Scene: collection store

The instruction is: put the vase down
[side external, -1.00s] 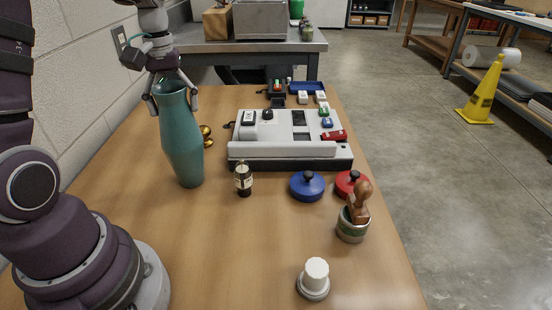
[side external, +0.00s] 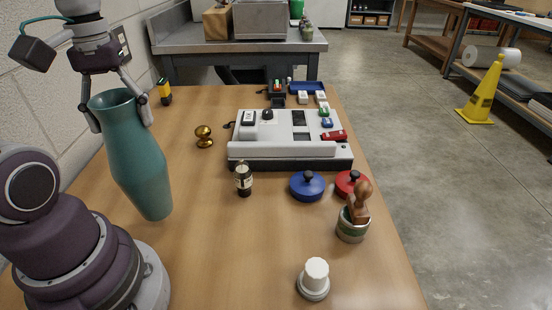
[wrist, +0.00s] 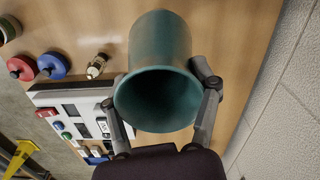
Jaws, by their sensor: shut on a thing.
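The teal vase (side external: 140,165) is on the left of the side view, tilted a little, its mouth to the upper left. My gripper (side external: 118,108) is shut on the vase near its rim, a finger on each side. In the wrist view the vase (wrist: 158,45) lies between the two fingers of my gripper (wrist: 165,98), its dark open mouth facing the camera. The vase's base is close to the wooden table (side external: 230,255); I cannot tell whether it touches.
Right of the vase stand a brass knob (side external: 204,136), a small dark bottle (side external: 243,179) and a white control box (side external: 290,140). A blue lidded pot (side external: 307,186), red one (side external: 348,183), stamp (side external: 358,205) and white knob (side external: 314,279) stand farther right. The front-middle table is clear.

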